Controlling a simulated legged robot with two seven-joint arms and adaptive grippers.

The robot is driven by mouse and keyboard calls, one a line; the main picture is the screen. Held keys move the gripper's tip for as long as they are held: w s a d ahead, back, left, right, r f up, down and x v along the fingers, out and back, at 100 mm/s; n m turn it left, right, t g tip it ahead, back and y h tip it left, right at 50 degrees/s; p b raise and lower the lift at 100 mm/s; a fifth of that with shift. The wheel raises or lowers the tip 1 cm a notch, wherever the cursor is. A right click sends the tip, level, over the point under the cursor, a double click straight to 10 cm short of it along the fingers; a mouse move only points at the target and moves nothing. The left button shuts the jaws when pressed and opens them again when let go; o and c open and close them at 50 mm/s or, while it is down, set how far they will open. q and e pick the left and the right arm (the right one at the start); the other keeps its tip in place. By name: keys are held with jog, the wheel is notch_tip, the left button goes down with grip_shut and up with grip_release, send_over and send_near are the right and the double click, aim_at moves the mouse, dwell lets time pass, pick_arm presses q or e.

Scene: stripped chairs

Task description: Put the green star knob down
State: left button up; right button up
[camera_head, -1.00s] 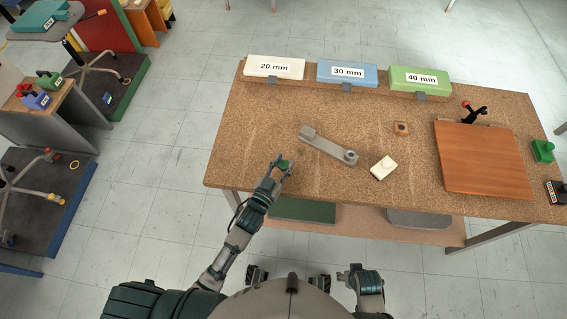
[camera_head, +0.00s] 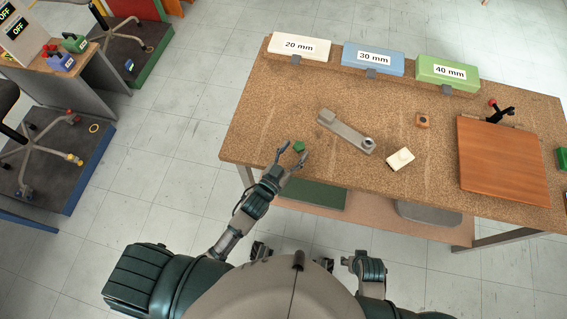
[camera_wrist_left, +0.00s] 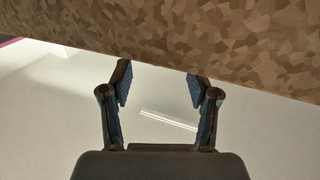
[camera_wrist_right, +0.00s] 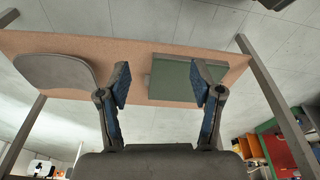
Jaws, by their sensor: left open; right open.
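The green star knob (camera_head: 299,146) lies on the cork-coloured table top (camera_head: 262,118), near its front left edge. My left gripper (camera_head: 291,153) is open, its two fingertips just in front of the knob and to either side of it; I cannot tell whether they touch it. In the left wrist view the open fingers (camera_wrist_left: 159,85) are empty, with the table's underside or edge above them, and the knob does not show. My right gripper (camera_wrist_right: 165,85) is open and empty, low in front of the table, facing the lower shelf.
A grey metal bar (camera_head: 346,132), a white block (camera_head: 400,158) and a small brown block (camera_head: 422,120) lie right of the knob. A wooden board (camera_head: 503,165) is further right. Boxes marked 20 mm (camera_head: 299,47), 30 mm (camera_head: 373,60) and 40 mm (camera_head: 447,72) line the back.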

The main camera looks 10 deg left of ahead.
pick_arm(q)
jog(key=v, duration=0.9)
pick_arm(e)
notch_tip(320, 180, down, 2)
jog(key=shift+s+a+f, duration=0.1)
jog(key=shift+s+a, duration=0.05)
pick_arm(q)
jog(key=shift+r, duration=0.15)
